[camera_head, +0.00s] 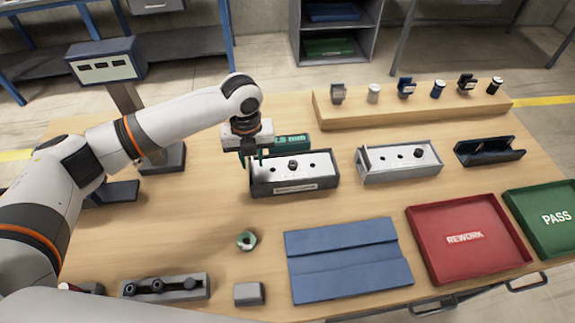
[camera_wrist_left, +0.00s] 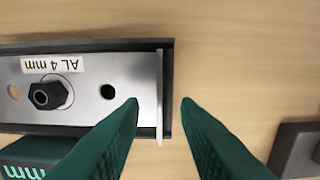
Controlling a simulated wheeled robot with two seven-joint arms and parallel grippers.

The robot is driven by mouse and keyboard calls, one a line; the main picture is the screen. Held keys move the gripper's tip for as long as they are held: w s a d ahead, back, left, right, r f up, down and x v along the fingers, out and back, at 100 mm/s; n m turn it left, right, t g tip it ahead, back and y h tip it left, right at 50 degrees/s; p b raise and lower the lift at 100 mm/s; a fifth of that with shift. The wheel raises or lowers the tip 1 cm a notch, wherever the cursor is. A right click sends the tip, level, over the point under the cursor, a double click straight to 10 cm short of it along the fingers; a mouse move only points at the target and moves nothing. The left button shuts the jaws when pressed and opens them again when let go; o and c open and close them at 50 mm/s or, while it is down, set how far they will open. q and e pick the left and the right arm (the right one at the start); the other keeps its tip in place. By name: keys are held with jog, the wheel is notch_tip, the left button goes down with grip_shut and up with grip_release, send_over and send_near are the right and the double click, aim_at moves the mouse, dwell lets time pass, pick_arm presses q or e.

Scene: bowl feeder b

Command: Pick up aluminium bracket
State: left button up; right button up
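The aluminium bracket (camera_head: 310,161) lies in a dark fixture tray (camera_head: 315,185) near the middle of the table. In the left wrist view, the bracket (camera_wrist_left: 98,109) is a silver plate with holes, a dark nut and a label "AL 4 mm". A thin upright flange (camera_wrist_left: 160,80) stands at its end. My left gripper (camera_head: 252,160) is at the tray's left end in the head view. In the wrist view, its green fingers (camera_wrist_left: 159,103) are open, one on each side of the flange, with gaps visible. My right gripper is not in view.
A green box (camera_head: 292,142) stands just behind the tray. A similar plate in a grey fixture (camera_head: 400,172) and a dark cradle (camera_head: 488,151) sit to the right. A blue mat (camera_head: 347,260), a red REWORK tray (camera_head: 468,264) and a green PASS tray (camera_head: 540,240) lie in front.

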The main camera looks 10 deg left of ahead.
pick_arm(q)
jog(key=shift+r, duration=0.1)
grip_shut()
